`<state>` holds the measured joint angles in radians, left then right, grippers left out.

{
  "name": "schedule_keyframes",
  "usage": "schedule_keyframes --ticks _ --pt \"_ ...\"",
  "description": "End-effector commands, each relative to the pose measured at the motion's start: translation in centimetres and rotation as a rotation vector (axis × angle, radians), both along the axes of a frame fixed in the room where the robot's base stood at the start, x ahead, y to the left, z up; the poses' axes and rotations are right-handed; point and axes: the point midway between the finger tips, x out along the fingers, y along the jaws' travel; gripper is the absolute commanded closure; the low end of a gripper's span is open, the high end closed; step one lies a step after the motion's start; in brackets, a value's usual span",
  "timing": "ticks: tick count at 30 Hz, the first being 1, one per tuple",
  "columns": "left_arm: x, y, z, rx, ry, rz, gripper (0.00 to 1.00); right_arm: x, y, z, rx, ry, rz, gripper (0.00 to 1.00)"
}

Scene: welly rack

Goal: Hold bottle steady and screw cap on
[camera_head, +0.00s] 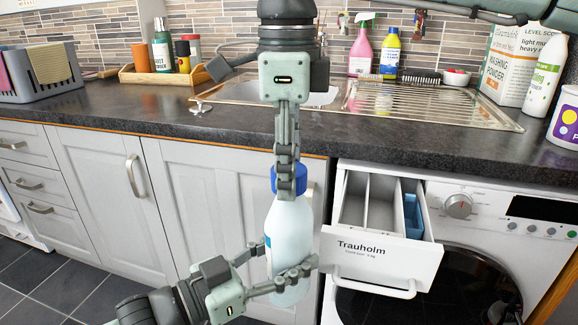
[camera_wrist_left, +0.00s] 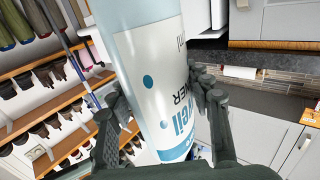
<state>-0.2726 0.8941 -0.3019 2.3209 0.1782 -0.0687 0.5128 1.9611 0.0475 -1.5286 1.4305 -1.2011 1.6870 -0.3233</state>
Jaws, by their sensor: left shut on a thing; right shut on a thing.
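A white bottle (camera_head: 289,233) with a blue cap (camera_head: 287,182) stands about upright in mid-air in front of the cupboards in the head view. My left gripper (camera_head: 285,279) is shut around the lower part of the bottle. In the left wrist view the bottle (camera_wrist_left: 150,75), with its blue-lettered label, lies between the two fingers. My right gripper (camera_head: 286,184) comes down from above and is shut on the blue cap at the bottle's top. The fingers cover part of the cap, so I cannot tell how far it is seated on the neck.
An open detergent drawer (camera_head: 385,255) sticks out of the washing machine (camera_head: 480,215) just right of the bottle. The dark worktop (camera_head: 390,140) lies behind, with a sink drainer (camera_head: 430,103). The left wrist view shows a boot rack (camera_wrist_left: 45,65).

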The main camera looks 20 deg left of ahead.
Motion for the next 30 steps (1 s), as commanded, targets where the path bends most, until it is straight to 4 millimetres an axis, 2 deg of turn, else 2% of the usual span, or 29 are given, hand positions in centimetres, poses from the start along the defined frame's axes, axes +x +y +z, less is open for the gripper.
schedule_keyframes --ticks 3,5,10,11,15,25,30 --pt "0.0 -0.1 0.2 -0.001 -0.004 -0.002 1.0 0.0 0.0 0.0 0.002 -0.003 -0.261 0.92" --pt "0.0 -0.1 0.2 -0.001 -0.004 -0.002 1.0 0.0 0.0 0.0 0.003 -0.004 -0.363 0.92" --pt "0.0 -0.1 0.2 -0.001 -0.004 -0.002 1.0 0.0 0.0 0.0 0.004 -0.004 -0.374 0.92" --pt "0.0 -0.1 0.2 -0.001 -0.004 -0.002 1.0 0.0 0.0 0.0 0.004 -0.004 -0.374 0.54" --pt "0.0 -0.1 0.2 -0.001 -0.004 -0.002 1.0 0.0 0.0 0.0 0.004 -0.004 -0.373 0.37" --pt "0.0 0.0 0.2 -0.001 -0.003 -0.001 1.0 0.0 0.0 0.2 0.004 -0.004 -0.372 0.37" --pt "0.0 0.0 0.2 -0.001 -0.003 -0.001 1.0 0.0 0.1 1.9 0.005 -0.005 -0.372 0.37"
